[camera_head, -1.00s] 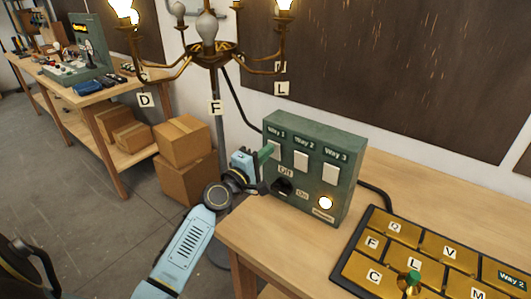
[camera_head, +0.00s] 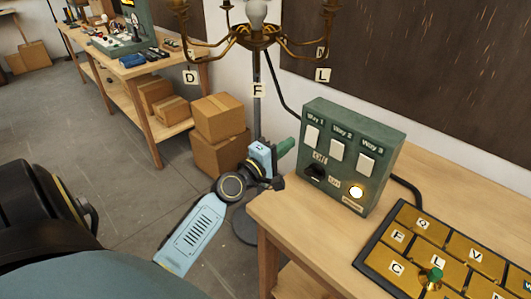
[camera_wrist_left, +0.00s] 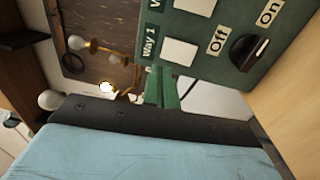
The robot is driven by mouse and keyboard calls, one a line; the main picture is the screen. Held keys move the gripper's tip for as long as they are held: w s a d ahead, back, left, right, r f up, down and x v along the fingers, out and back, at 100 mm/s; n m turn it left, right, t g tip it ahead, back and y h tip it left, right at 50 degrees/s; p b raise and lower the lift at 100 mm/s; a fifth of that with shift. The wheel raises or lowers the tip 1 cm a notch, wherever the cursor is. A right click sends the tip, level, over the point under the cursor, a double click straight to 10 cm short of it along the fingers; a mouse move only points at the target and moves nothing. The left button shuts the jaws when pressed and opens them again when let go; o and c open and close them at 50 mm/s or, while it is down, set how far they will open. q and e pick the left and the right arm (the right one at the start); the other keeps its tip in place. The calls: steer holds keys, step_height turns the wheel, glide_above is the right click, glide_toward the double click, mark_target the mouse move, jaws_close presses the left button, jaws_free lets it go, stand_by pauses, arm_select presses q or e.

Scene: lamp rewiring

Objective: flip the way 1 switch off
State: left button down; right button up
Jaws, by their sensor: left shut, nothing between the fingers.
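The green control box (camera_head: 345,178) stands on the wooden bench, with white switches under the labels Way 1, Way 2 and Way 3. The Way 1 switch (camera_head: 312,136) is the leftmost; a white switch by the Way 1 label also shows in the left wrist view (camera_wrist_left: 179,53). Whether it is on or off, I cannot tell. My left gripper (camera_head: 288,146) is shut and empty, just left of the box's front and apart from the Way 1 switch. Its green fingers also show in the left wrist view (camera_wrist_left: 165,88). My right gripper is not in view.
A black Off/On knob (camera_head: 315,172) and a glowing round light (camera_head: 356,192) sit low on the box. A brass chandelier (camera_head: 256,42) stands behind; a bulb glows in the left wrist view (camera_wrist_left: 107,87). A gold lettered tray (camera_head: 408,238) lies at right.

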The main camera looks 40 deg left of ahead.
arm_select(q)
steer(key=s, duration=0.6)
steer(key=shift+s+a+r, duration=0.15)
steer(key=shift+a+r, duration=0.05)
steer(key=shift+r, duration=0.15)
